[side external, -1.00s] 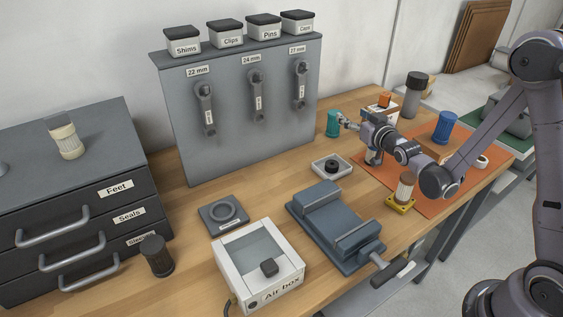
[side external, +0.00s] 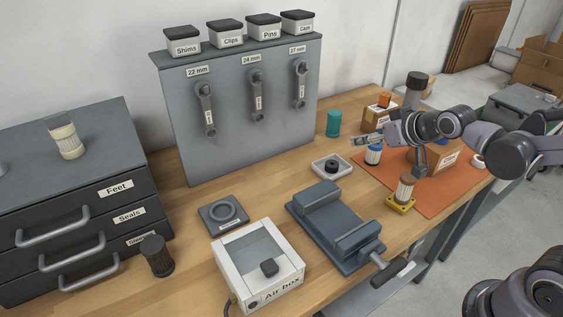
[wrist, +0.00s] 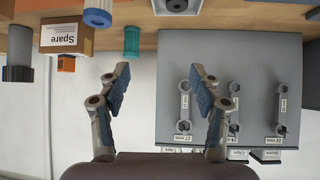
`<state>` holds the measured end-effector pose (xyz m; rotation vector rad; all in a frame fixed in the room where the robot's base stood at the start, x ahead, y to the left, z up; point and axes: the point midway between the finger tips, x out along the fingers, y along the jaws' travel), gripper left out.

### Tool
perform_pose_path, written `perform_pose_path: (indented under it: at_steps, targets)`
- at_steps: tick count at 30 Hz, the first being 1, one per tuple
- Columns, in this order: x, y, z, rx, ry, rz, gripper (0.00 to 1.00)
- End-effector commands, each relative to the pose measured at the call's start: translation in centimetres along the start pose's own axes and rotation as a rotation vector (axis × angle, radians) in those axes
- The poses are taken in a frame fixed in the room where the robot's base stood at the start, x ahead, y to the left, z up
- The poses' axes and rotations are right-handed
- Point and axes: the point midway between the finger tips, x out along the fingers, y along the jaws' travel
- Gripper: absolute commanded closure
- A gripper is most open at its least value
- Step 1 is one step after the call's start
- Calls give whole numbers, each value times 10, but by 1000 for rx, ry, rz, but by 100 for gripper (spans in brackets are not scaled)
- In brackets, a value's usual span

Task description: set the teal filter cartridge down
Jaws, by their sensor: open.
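The teal filter cartridge (side external: 334,123) stands upright on the bench top, beside the right end of the grey wrench panel. It also shows in the wrist view (wrist: 132,42), just beyond the left finger. My gripper (side external: 357,140) is open and empty, to the right of the cartridge and apart from it. In the wrist view both fingers (wrist: 160,85) are spread with nothing between them.
A blue-and-white cartridge (side external: 373,154) stands just below my gripper on the orange mat (side external: 437,203). A cartridge on a yellow base (side external: 404,190) stands nearer the front. A shallow white tray (side external: 318,170) and a grey vise (side external: 333,225) lie to the left.

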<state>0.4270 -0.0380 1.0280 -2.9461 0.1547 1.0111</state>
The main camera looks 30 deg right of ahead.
Motion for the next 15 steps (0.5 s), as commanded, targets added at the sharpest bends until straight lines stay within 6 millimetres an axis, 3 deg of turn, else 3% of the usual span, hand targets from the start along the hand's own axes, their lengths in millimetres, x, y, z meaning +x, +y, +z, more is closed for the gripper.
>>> perform_pose_path:
  at_steps: [3, 9, 15]
  targets:
    - [-29, -10, 25, -19, -87, -24, 36]
    - [-68, -21, 66, -48, -213, -58, 36]
    - [-88, -25, 88, -64, -279, -75, 36]
